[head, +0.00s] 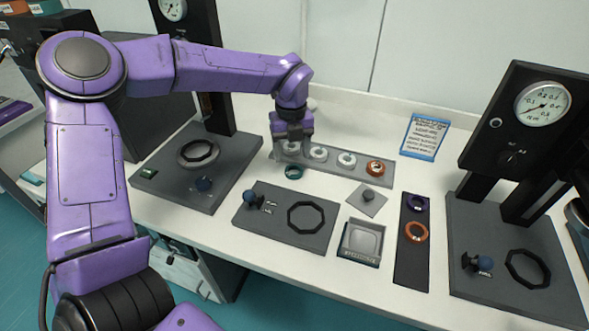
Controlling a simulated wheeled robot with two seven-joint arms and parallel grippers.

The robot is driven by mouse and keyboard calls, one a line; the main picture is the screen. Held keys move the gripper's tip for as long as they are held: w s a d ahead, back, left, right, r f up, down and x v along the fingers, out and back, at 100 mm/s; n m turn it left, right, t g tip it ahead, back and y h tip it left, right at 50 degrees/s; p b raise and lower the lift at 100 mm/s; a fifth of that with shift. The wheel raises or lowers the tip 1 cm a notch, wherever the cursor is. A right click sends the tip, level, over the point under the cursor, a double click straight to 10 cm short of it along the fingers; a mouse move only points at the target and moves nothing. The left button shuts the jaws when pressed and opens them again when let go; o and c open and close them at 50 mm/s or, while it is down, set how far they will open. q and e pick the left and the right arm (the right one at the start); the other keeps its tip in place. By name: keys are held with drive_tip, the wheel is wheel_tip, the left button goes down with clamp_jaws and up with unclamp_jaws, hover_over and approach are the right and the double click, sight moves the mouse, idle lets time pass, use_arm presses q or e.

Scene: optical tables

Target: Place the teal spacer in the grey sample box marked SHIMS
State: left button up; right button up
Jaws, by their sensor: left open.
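The teal spacer (293,172), a small ring, lies at the front edge of a long grey rack (330,172); I cannot tell whether it touches the rack. My left gripper (292,152) points down just behind the spacer, over the rack's left end, and is open. A pale ring at that end of the rack is partly hidden by the fingers. The grey sample box (345,249) is open and square, with a label on its front too small to read. It stands near the table's front edge, right of and nearer than the spacer. My right gripper is out of view.
The rack holds white rings and an orange one (376,168). A dark plate with an octagonal ring (306,217) lies left of the box. A knobbed grey plate (367,198) lies behind it. A black strip (411,270) with purple and orange rings lies right. Gauge stands flank both sides.

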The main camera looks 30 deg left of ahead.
sight(294, 171)
use_arm(q)
drive_tip(key=f, duration=0.3)
drive_tip(key=f+p, duration=0.1)
drive_tip(key=shift+w+d+f, duration=0.25)
drive_tip(key=shift+d+f, duration=0.1)
drive_tip(key=shift+s+f, duration=0.15)
drive_tip(key=shift+f, duration=0.3)
drive_tip(key=c, duration=0.9)
drive_tip(key=shift+r, duration=0.1)
